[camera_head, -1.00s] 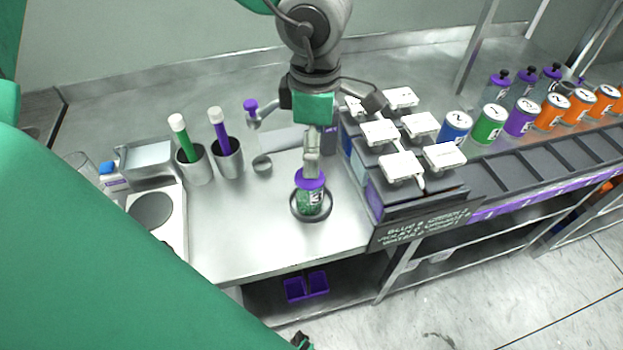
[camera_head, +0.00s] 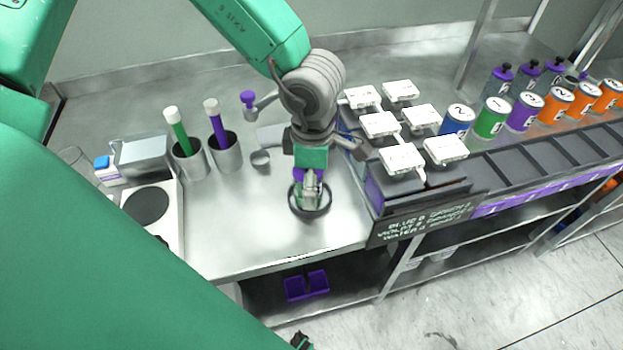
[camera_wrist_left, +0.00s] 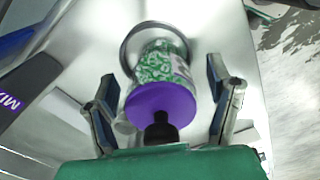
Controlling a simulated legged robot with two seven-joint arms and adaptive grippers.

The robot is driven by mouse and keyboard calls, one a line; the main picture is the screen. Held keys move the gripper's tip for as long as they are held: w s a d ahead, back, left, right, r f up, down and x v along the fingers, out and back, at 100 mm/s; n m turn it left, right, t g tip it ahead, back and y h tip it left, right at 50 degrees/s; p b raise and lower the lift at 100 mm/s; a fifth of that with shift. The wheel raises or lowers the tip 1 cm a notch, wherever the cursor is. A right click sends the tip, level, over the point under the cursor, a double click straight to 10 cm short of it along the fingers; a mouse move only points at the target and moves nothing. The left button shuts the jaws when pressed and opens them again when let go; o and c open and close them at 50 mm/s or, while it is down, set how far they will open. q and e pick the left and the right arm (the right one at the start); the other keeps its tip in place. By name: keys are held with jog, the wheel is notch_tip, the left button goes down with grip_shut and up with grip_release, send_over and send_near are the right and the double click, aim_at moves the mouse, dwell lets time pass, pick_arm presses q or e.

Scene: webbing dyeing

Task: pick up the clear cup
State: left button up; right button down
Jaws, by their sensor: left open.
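A clear jar-like cup (camera_wrist_left: 163,66) with a purple lid (camera_wrist_left: 162,103) and green-and-white pieces inside stands on a dark round ring base (camera_head: 325,207). In the head view its purple lid (camera_head: 299,175) shows partly, with the rest mostly hidden by my gripper. My left gripper (camera_head: 311,187) is above and around it. In the left wrist view, the open fingers of my left gripper (camera_wrist_left: 161,72) stand on both sides of the cup with gaps. A faint transparent vessel (camera_head: 74,157) stands at the far left of the bench. My right gripper is not visible.
Left are holders with a green-handled tool (camera_head: 178,132) and a purple-handled tool (camera_head: 216,120), and a scale (camera_head: 147,204). Right are white-topped dispensers (camera_head: 402,158), a dark sign (camera_head: 425,224) and several cans (camera_head: 491,118). The bench front (camera_head: 250,240) is clear.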

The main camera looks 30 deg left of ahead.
pick_arm(q)
jog(key=shift+a, duration=0.25)
jog(key=c, duration=1.4)
jog(key=shift+a, duration=0.15)
jog(key=shift+c, duration=0.2)
jog(key=shift+s, duration=0.1)
